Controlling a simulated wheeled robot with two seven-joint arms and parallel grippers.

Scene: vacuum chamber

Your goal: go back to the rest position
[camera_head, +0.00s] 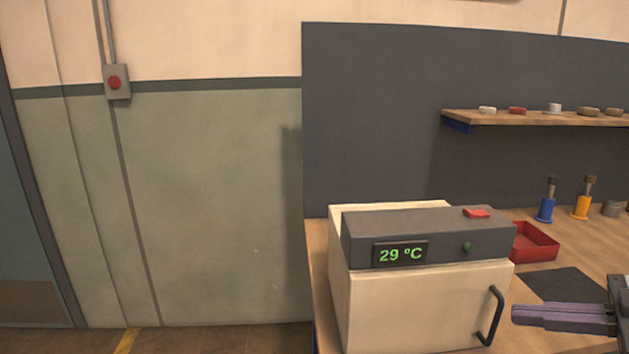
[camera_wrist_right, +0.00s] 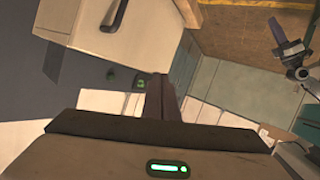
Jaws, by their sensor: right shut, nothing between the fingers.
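My right gripper (camera_head: 516,315) comes in from the right edge, in front of the chamber's door handle side. Its purple fingers are shut with nothing between them. In the right wrist view, the shut fingers (camera_wrist_right: 163,90) point up the picture. Another gripper, probably my left one (camera_wrist_right: 290,42), shows small at the top right of that view; its finger opening is unclear. It is not in the head view. The cream chamber (camera_head: 415,312) stands on the bench with its door shut, its display reading 29 °C.
A red tray (camera_head: 535,246), a dark mat (camera_head: 570,288), a blue tool (camera_head: 546,208) and an orange tool (camera_head: 582,206) are on the bench. A shelf (camera_head: 545,119) holds several small items. A red button box (camera_head: 116,82) is on the left wall. Floor left of the bench is clear.

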